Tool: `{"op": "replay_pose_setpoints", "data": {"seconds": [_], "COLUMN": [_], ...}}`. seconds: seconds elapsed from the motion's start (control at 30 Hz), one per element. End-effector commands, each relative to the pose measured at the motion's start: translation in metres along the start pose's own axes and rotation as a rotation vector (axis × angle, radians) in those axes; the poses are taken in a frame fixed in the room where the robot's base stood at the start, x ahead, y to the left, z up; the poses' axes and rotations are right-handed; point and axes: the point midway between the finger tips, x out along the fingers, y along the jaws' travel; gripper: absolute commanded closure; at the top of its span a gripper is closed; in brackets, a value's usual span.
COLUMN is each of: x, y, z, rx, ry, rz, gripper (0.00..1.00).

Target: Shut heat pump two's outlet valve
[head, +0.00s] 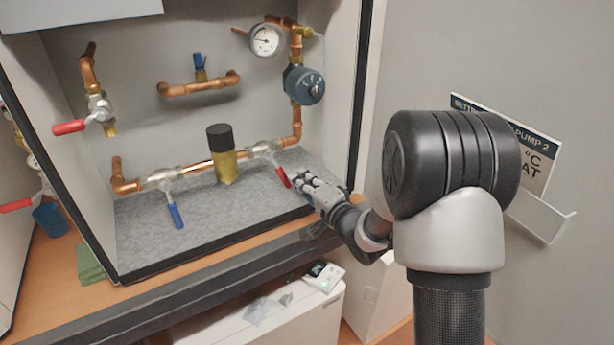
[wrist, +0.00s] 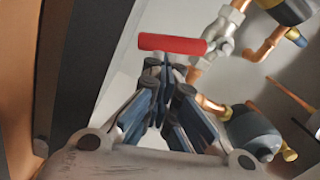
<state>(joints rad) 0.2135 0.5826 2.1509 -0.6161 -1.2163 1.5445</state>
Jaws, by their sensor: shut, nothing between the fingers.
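The open cabinet beside a partly hidden "PUMP 2" sign (head: 532,140) holds copper pipework. A valve with a red lever (head: 282,176) sits on the lower pipe at the right; its lever points down and forward, at an angle to the pipe. My gripper (head: 303,181) is shut and empty, its fingertips just right of this lever's end. In the wrist view, the red lever (wrist: 172,44) lies just beyond the fingertips (wrist: 166,68); I cannot tell whether they touch. Another red lever (head: 69,127) is at the upper left. No visible label marks the outlet valve.
A blue lever (head: 175,215) hangs from the lower pipe, left of a brass fitting with a black cap (head: 220,138). A gauge (head: 266,39) and a dark round pump (head: 304,85) are at the right. The cabinet's right wall edge (head: 362,90) stands near my arm.

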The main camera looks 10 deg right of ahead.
Motion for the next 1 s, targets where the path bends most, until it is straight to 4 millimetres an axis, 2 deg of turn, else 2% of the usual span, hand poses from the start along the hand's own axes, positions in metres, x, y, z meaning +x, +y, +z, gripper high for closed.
{"op": "replay_pose_setpoints", "data": {"seconds": [0.03, 0.27, 0.53, 1.0], "x": [0.001, 0.002, 0.002, 0.002], "y": [0.003, 0.006, 0.007, 0.007], "z": [0.007, 0.018, 0.025, 0.027], "rx": [0.036, 0.182, 0.173, 0.172], "ry": [-0.008, -0.007, -0.008, -0.008], "rz": [-0.001, -0.011, -0.011, -0.01], "gripper": [1.0, 1.0, 1.0, 1.0]}}
